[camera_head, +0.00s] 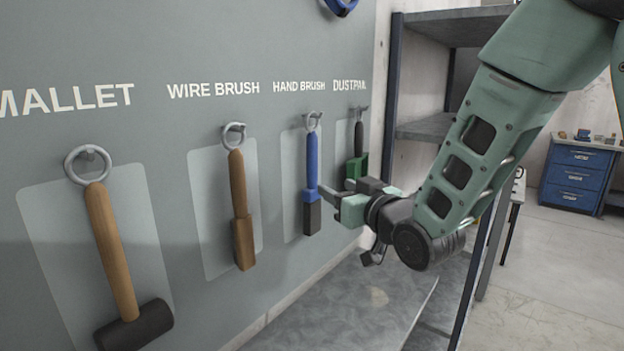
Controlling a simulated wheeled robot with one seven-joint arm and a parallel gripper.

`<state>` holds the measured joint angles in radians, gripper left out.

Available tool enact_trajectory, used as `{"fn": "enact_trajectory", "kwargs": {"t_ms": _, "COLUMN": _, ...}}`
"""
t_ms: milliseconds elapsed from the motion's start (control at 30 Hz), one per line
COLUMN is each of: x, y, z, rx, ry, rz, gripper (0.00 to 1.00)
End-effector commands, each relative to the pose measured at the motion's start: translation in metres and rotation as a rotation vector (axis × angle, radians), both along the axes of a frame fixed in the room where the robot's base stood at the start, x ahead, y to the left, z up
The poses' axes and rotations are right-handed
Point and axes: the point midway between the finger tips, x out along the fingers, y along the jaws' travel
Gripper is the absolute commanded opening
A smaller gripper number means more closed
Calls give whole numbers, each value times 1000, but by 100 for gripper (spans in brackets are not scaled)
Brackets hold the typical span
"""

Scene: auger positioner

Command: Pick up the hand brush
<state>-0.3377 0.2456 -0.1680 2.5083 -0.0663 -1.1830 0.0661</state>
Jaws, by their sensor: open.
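The hand brush (312,175) has a blue handle and a dark bristle end. It hangs upright from a ring on a wall hook, under the label HAND BRUSH. My gripper (326,193) is open, with its fingertips at the lower part of the blue handle, just above the bristles. One finger shows at the brush's right side. Whether the other finger is behind or beyond the handle, and whether either touches it, I cannot tell.
A dustpan (359,150) hangs right of the brush, partly behind my gripper. A wire brush (239,210) and a mallet (112,250) hang to the left. A metal shelf (425,128) stands at the right, with a grey surface (345,300) below. A blue drawer cabinet (577,178) stands farther back.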

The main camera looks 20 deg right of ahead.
Motion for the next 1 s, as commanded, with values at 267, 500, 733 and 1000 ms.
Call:
{"fn": "enact_trajectory", "kwargs": {"t_ms": 267, "x": 42, "y": 10, "z": 2, "rx": -2, "ry": 1, "rz": 0, "gripper": 48}}
{"fn": "enact_trajectory", "kwargs": {"t_ms": 500, "x": 55, "y": 12, "z": 1, "rx": 0, "ry": 1, "rz": 0, "gripper": 48}}
{"fn": "enact_trajectory", "kwargs": {"t_ms": 733, "x": 82, "y": 12, "z": 4, "rx": -3, "ry": 2, "rz": 0, "gripper": 48}}
{"fn": "enact_trajectory", "kwargs": {"t_ms": 1000, "x": 104, "y": 17, "z": 1, "rx": -1, "ry": -1, "rz": 1, "gripper": 48}}
